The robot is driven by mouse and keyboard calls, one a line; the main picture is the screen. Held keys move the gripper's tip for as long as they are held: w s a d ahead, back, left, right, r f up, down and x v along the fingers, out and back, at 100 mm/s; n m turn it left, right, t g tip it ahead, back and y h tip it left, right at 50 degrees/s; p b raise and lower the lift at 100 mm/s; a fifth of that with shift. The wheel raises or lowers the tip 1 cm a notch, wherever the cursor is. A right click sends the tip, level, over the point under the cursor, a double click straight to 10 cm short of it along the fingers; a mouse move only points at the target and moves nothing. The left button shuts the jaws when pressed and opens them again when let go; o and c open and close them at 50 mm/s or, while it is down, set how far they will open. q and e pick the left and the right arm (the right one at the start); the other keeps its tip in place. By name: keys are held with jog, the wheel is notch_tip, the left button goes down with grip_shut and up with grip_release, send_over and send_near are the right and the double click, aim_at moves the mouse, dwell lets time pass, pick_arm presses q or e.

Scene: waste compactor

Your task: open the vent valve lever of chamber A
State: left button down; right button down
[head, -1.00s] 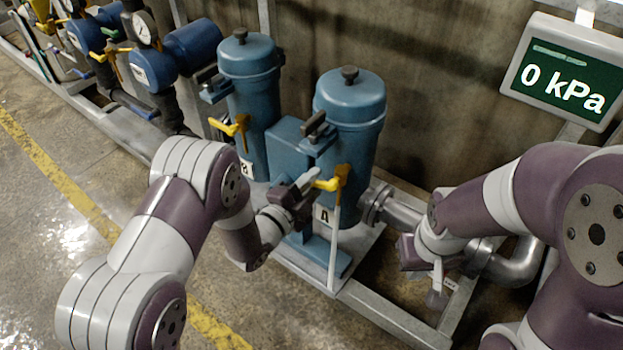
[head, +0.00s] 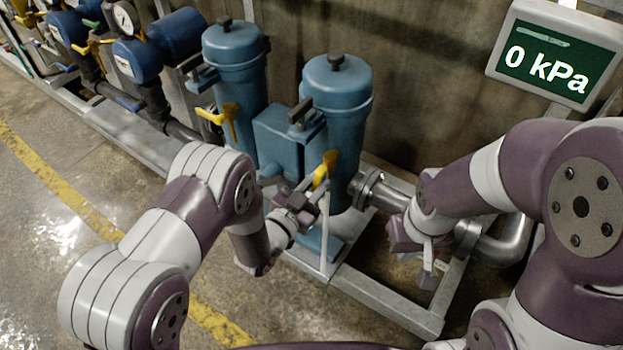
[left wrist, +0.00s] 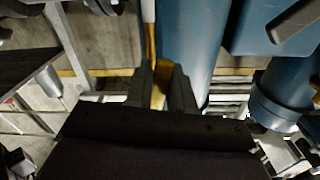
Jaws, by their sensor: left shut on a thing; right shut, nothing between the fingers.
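Chamber A (head: 337,95) is the nearer blue canister with a dark knob on its lid. Its yellow vent valve lever (head: 320,177) sits low on its front side, below the yellow valve body (head: 331,160). My left gripper (head: 311,189) is shut on the lever, which also shows as a yellow strip (left wrist: 158,98) between the fingers (left wrist: 161,88) in the left wrist view. The gripper hides part of the lever and the chamber's label. My right gripper (head: 429,275) is shut and empty, low over the frame to the right of chamber A.
A second blue canister (head: 235,65) with its own yellow lever (head: 210,116) stands to the left. A thin pale pipe (head: 325,235) runs down below chamber A's valve. A metal pipe (head: 385,193) leads right. A display (head: 552,57) reads 0 kPa. Open floor lies left.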

pick_arm(q)
jog(key=shift+s+d+f+n, duration=0.1)
jog(key=shift+s+d+n, duration=0.25)
jog(key=shift+n, duration=0.65)
jog(key=c, duration=1.1)
grip_release()
jog(key=shift+o, duration=0.2)
jog(key=p+v, duration=0.2)
jog(key=v, duration=1)
jog(key=shift+s+a+p, duration=0.15)
jog(key=shift+s+p, duration=0.15)
jog(key=shift+p, duration=0.1)
